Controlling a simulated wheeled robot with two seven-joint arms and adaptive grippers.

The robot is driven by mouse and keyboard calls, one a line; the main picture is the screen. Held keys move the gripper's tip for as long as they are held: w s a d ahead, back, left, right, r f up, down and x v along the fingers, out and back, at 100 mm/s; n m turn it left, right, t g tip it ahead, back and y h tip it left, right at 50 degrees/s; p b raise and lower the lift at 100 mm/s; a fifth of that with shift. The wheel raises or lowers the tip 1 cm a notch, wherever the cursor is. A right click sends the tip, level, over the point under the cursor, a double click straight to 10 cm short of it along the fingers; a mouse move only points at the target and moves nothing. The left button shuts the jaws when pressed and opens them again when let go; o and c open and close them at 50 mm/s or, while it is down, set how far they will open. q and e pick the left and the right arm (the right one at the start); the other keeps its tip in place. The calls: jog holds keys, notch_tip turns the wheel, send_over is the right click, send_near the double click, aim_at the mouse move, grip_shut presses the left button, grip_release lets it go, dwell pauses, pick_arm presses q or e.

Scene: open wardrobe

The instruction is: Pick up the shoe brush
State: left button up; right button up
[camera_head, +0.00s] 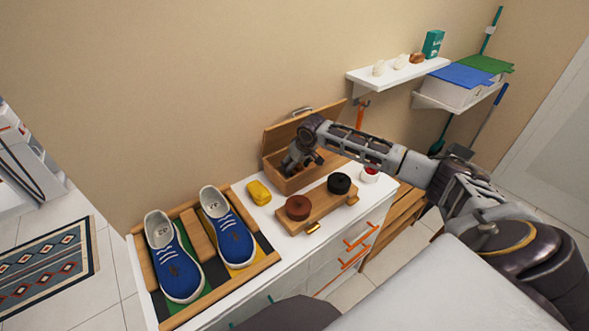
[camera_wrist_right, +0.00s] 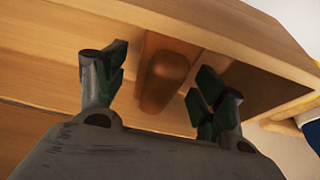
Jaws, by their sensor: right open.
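The open wooden box (camera_head: 300,182) stands on the white cabinet against the wall, its lid raised at the back. My right gripper (camera_head: 301,161) reaches down into it and hides most of its inside in the head view. In the right wrist view, a brown rounded wooden piece, which looks like the shoe brush (camera_wrist_right: 165,80), lies in the box. My right gripper's fingers (camera_wrist_right: 158,72) are open, one on each side of it, with gaps visible. Whether the fingers touch it cannot be seen. My left gripper is not in view.
On the cabinet are blue shoes (camera_head: 231,243) in a wooden tray (camera_head: 256,270), a yellow sponge-like block (camera_head: 258,192) and a small wooden stand (camera_head: 322,208) with brown and black round tins. A white wall shelf (camera_head: 390,74) hangs above, right of the box.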

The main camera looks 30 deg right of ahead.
jog(key=c, duration=1.2)
jog(key=shift+o, duration=0.2)
